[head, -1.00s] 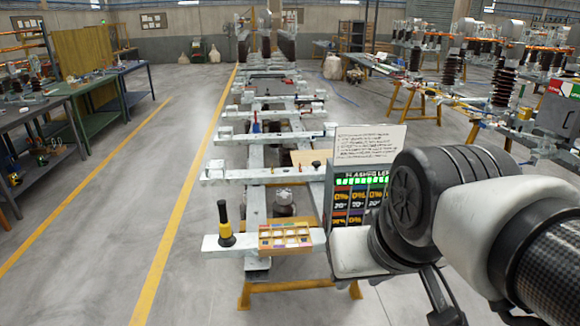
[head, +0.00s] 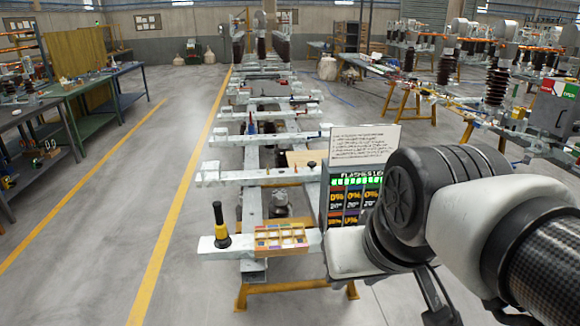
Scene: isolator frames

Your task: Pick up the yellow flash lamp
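The yellow flash lamp (head: 222,230) stands upright near the left end of the front white beam. It has a yellow body and a black upper part. Beside it on the right is a shallow tray (head: 262,242) with small compartments. My arm reaches in from the right side of the head view, well to the right of the lamp and apart from it. My gripper is not visible in this view.
A display box (head: 340,200) with a white instruction sheet (head: 365,143) stands right of the tray. The front beam (head: 226,252) rests on a yellow trestle (head: 290,286). Workbenches (head: 75,130) stand at left. The floor between them is free.

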